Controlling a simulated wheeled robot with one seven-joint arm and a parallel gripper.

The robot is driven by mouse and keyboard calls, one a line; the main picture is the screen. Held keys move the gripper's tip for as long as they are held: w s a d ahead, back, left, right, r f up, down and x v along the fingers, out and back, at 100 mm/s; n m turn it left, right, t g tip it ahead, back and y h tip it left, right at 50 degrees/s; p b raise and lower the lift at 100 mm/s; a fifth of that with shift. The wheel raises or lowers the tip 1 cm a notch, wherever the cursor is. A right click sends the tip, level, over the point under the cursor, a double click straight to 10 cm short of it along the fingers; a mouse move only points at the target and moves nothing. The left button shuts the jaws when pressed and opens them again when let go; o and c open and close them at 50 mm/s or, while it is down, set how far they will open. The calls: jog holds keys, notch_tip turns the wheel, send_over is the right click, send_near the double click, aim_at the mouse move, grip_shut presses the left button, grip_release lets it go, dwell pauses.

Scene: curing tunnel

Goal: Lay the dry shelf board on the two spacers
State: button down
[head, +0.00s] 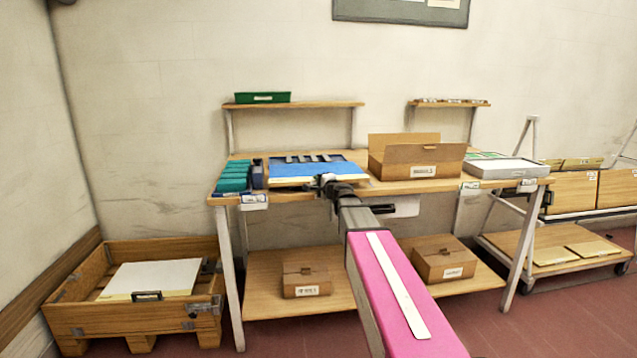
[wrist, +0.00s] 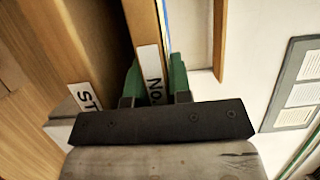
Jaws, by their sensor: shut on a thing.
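A board with a blue top (head: 312,168) and a pale wooden edge is above the workbench, left of the middle. My gripper (head: 327,184) is at its front edge. In the wrist view, the green fingertips of my gripper (wrist: 157,82) are shut on the board edge (wrist: 142,25), one on each side, beside a white label reading "NO". A dark gap shows between the board and the bench edge (wrist: 75,45), labelled "ST". I cannot make out the two spacers; the board may hide them. Dark blue pieces (head: 314,157) show at the board's back.
Teal blocks (head: 233,176) stand left of the board, an open cardboard box (head: 417,160) right of it. A white tray (head: 503,167) is farther right. An upper shelf (head: 293,105) hangs behind. A wooden crate (head: 135,316) with a white panel stands at lower left.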

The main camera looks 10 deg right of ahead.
jog(key=shift+f, duration=0.45)
jog(key=c, duration=1)
grip_release()
jog(key=shift+o, duration=0.2)
jog(key=v, duration=1)
jog(key=shift+s+d, duration=0.15)
jog(key=shift+s, duration=0.25)
